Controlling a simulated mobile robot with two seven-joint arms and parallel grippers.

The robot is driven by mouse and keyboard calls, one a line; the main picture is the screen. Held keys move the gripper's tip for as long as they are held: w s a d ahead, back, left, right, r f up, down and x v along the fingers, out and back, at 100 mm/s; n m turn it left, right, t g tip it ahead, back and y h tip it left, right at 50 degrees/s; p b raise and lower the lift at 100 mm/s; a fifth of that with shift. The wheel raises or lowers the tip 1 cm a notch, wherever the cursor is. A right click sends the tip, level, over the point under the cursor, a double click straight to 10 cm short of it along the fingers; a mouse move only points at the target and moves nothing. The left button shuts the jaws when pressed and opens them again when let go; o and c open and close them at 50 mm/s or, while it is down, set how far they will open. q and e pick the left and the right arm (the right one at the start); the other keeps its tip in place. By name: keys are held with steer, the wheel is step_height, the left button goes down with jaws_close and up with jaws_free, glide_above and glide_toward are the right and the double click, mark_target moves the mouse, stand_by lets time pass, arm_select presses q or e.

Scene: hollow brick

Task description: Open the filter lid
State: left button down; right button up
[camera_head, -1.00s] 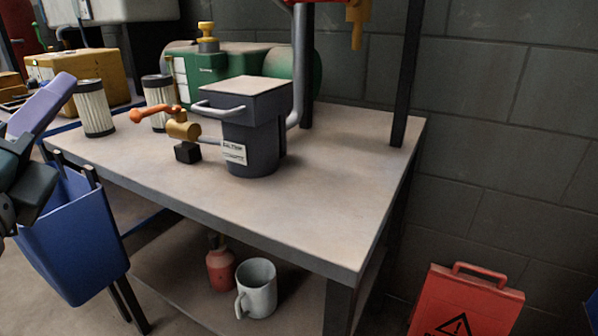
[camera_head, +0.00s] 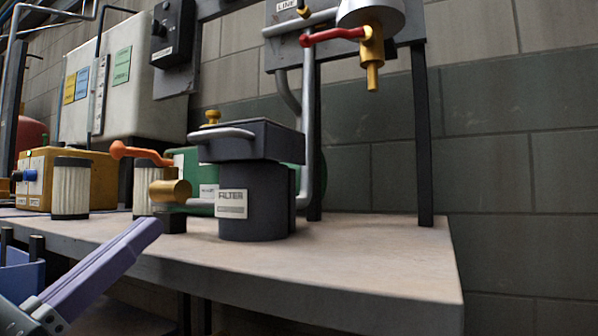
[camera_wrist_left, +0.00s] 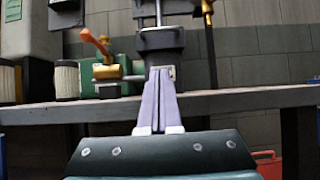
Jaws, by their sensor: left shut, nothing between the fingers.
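The dark grey filter housing (camera_head: 268,205) stands upright on the bench, with a white "FILTER" label on its front. Its square lid (camera_head: 270,138) lies flat on top, closed, with a grey bar handle (camera_head: 222,133) along its front edge. My left gripper (camera_head: 150,227) has purple fingers pressed together, empty, in front of the bench and to the lower left of the housing, apart from it. In the left wrist view the shut fingers (camera_wrist_left: 160,72) point toward the housing (camera_wrist_left: 161,42) and cover its lower part. My right gripper is not in view.
An orange-handled brass valve (camera_head: 170,190) joins the housing's left side. White pleated cartridges (camera_head: 71,188) stand further left, near a yellow box (camera_head: 103,180). A red-handled valve (camera_head: 372,50) hangs above right. The bench top (camera_head: 365,255) right of the housing is bare.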

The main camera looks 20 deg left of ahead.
mark_target(246, 145)
arm_select(q)
steer(key=x, duration=0.6)
steer(key=r+p, duration=0.1)
steer(key=w+r, duration=0.1)
steer(key=r, duration=0.1)
steer(key=shift+w+r+p, duration=0.1)
steer(key=shift+r+p, duration=0.1)
steer(key=shift+p, duration=0.2)
steer(key=shift+w+r, duration=0.1)
steer(key=shift+r, duration=0.3)
